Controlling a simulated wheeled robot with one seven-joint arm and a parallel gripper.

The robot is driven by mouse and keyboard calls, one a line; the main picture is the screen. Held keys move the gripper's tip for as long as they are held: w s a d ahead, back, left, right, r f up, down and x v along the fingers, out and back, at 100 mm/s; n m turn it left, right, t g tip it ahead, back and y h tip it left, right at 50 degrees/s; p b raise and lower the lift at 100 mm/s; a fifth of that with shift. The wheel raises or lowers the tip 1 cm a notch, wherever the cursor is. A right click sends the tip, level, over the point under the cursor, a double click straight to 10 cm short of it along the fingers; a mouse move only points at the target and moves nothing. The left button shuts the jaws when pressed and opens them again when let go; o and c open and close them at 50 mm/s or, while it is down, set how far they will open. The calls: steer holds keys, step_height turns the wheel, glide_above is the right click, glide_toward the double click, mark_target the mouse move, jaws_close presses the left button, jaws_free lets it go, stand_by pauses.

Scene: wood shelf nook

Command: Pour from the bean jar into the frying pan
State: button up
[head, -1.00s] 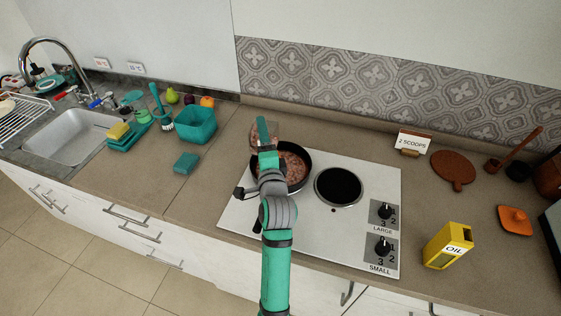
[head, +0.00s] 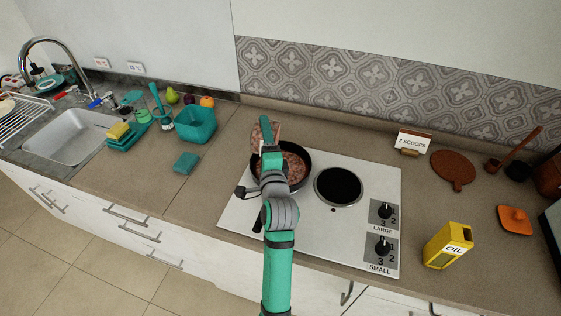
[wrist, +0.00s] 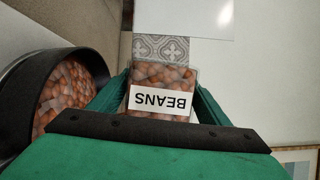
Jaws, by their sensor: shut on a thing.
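My gripper (head: 265,135) is shut on the bean jar (head: 256,136), a clear container of brown beans. In the wrist view the jar (wrist: 172,74) sits between my green fingers, its white BEANS label upside down in the picture. Beans still show inside it. The black frying pan (head: 309,163) stands on the left burner, and the jar is at its back-left edge. Brown beans cover the visible floor of the pan. In the wrist view the pan (wrist: 28,68) is left of the jar. My arm hides part of the pan, and no falling beans are clear.
The right burner (head: 338,186) is empty. A yellow oil container (head: 447,246) stands right of the hob. A sign (head: 412,141) reads "2 SCOOPS". A teal basket (head: 196,124) and a teal block (head: 186,163) are to the left.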

steer(key=shift+d+r+m, duration=0.25)
steer(key=shift+m, duration=0.35)
stand_by(0.9)
